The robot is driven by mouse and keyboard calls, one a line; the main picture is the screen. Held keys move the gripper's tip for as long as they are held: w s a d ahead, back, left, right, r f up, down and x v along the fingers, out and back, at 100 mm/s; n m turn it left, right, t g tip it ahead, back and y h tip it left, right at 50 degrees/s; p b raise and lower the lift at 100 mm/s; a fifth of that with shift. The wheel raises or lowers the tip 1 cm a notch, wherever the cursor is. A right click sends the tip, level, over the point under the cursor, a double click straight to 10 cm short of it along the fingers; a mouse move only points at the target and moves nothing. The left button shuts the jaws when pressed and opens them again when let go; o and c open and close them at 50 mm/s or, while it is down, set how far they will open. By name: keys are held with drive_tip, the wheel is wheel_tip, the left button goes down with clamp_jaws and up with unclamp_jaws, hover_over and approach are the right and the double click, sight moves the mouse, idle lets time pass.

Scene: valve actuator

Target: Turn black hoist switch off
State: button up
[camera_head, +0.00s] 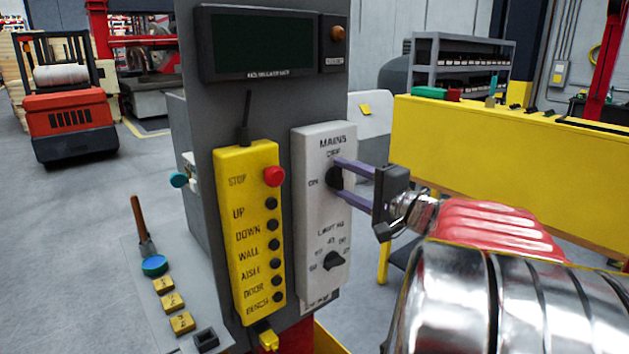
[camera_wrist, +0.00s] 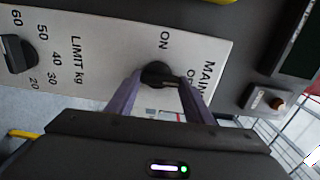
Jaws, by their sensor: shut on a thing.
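The black MAINS switch (camera_head: 334,178) is a small knob on the light grey panel (camera_head: 312,215), with ON printed to its left and OFF above it. In the wrist view the knob (camera_wrist: 157,72) sits between my two purple fingers, with ON beside it and OFF partly hidden by a finger. My gripper (camera_head: 339,174) is shut on the knob, reaching in from the right; it also shows in the wrist view (camera_wrist: 160,78). I cannot tell exactly which label the knob points to.
A black LIMIT kg dial (camera_head: 333,261) is lower on the same panel. A yellow button box (camera_head: 250,235) with a red STOP button (camera_head: 273,176) stands just left. A dark display (camera_head: 262,45) is above. A yellow bench (camera_head: 480,150) stands behind my arm.

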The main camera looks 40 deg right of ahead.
drive_tip(key=shift+d+f, duration=0.15)
drive_tip(key=o, duration=0.8)
drive_tip(key=shift+o, duration=1.3)
drive_tip(key=shift+s, duration=0.15)
drive_tip(key=s, duration=1.3)
drive_tip(key=shift+s, duration=0.25)
